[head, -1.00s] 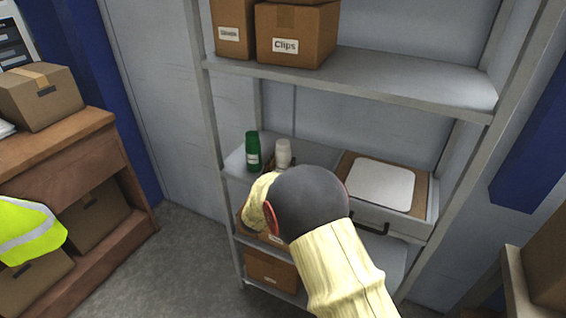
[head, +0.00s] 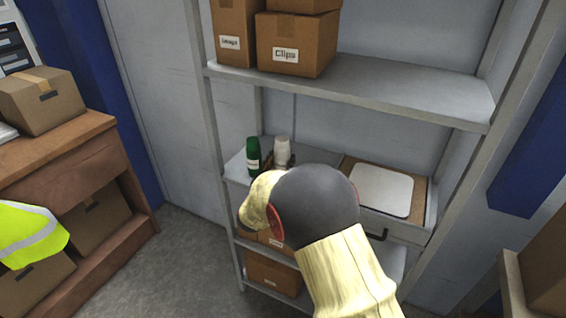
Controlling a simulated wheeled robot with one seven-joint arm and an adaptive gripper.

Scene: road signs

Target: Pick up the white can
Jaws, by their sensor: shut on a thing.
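The white can (head: 282,150) is upright over the middle shelf, just right of the green can (head: 253,156). My gripper (head: 280,162) is around the lower part of the white can and shut on it. My arm hides most of the gripper and the bottom of the can, so I cannot see the gap under it. The green can stands on the shelf, apart from the white one.
The upper shelf (head: 400,97) holds cardboard boxes (head: 297,45) above. A shelf post (head: 211,120) stands left. A wooden bench (head: 90,150) is further left.

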